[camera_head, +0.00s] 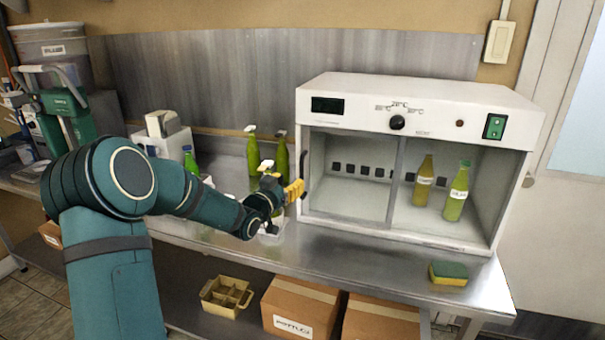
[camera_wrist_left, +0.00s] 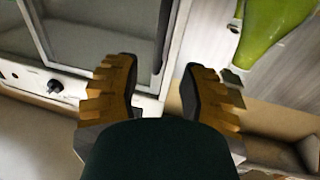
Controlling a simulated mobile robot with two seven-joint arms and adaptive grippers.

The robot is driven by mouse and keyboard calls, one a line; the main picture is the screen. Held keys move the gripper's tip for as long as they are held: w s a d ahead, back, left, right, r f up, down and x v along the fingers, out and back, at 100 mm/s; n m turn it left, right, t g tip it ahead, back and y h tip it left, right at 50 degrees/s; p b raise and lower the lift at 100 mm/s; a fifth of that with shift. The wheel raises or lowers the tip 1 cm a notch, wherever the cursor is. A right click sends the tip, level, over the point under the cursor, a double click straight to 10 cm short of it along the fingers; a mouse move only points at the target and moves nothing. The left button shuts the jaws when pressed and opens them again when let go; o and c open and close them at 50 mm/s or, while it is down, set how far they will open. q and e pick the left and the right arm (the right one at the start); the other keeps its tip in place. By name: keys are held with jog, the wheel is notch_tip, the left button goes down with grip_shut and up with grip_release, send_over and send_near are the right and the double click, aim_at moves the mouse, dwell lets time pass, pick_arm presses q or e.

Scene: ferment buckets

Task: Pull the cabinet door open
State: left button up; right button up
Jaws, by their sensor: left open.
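The white cabinet (camera_head: 425,95) stands on the steel bench, with a control panel above a glazed front. Its left glass door (camera_head: 348,180) appears shut, with a dark upright handle (camera_head: 303,165) at its left edge. My left gripper (camera_head: 296,190) has yellow fingers and is just left of the door's edge, by the handle's lower part. In the left wrist view the fingers (camera_wrist_left: 162,80) are spread apart and empty, and the dark handle (camera_wrist_left: 165,35) lies ahead of the gap between them. I cannot tell whether they touch it. My right gripper is not in view.
Green bottles (camera_head: 252,150) stand behind my left gripper; one shows close in the left wrist view (camera_wrist_left: 272,30). Two bottles (camera_head: 456,192) stand inside the cabinet on the right. A sponge (camera_head: 448,273) lies at the bench's front right. Bare bench (camera_head: 350,252) lies before the door.

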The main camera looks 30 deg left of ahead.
aim_at(301, 173)
pick_arm(q)
jog(key=w, duration=0.7)
jog(key=shift+w+a, duration=0.1)
jog(key=shift+w, duration=0.1)
grip_shut()
